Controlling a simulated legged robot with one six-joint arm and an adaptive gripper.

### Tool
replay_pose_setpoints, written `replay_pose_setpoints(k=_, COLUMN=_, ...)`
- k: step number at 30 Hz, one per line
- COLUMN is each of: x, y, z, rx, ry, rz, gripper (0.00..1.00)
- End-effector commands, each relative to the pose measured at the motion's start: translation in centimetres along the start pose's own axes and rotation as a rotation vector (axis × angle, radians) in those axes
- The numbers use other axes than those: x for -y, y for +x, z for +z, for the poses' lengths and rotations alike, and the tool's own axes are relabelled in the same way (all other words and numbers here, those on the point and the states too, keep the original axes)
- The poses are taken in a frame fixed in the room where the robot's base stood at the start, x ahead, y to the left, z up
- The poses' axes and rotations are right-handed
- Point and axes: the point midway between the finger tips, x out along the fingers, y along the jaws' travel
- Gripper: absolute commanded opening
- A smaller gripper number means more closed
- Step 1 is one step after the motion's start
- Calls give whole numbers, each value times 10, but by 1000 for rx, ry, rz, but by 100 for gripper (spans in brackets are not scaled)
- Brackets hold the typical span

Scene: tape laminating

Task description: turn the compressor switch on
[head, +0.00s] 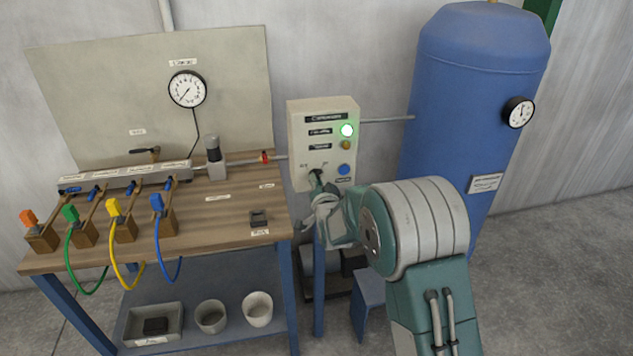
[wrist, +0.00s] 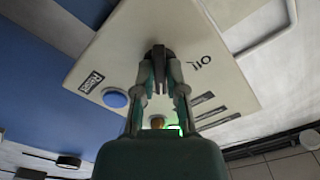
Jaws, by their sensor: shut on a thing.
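The compressor control box (head: 308,120) is a pale panel standing beside the workbench. Its dark switch knob (head: 317,174) sits low on the front. My gripper (head: 319,190) is at the knob, with its fingers closed on it. In the wrist view my gripper (wrist: 160,70) has the dark switch knob (wrist: 158,50) between its fingertips, against the box face (wrist: 225,75). A green lamp (head: 347,130) is lit above, with an amber one (head: 346,145) and a blue button (head: 344,169) below it. The fingers partly hide the knob, so its exact angle is unclear.
The blue tank (head: 470,110) with a gauge (head: 518,112) stands behind and right of the box. The wooden bench (head: 205,235) to the left carries clamps with coloured hoses. Bins (head: 154,322) stand on its lower shelf. Open floor (head: 560,270) lies to the right.

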Motion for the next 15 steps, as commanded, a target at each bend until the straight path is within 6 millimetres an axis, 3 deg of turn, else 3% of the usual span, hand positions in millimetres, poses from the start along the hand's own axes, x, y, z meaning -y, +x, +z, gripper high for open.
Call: replay_pose_setpoints(k=15, x=-2, y=0, z=2, rx=5, ry=103, rz=5, gripper=0)
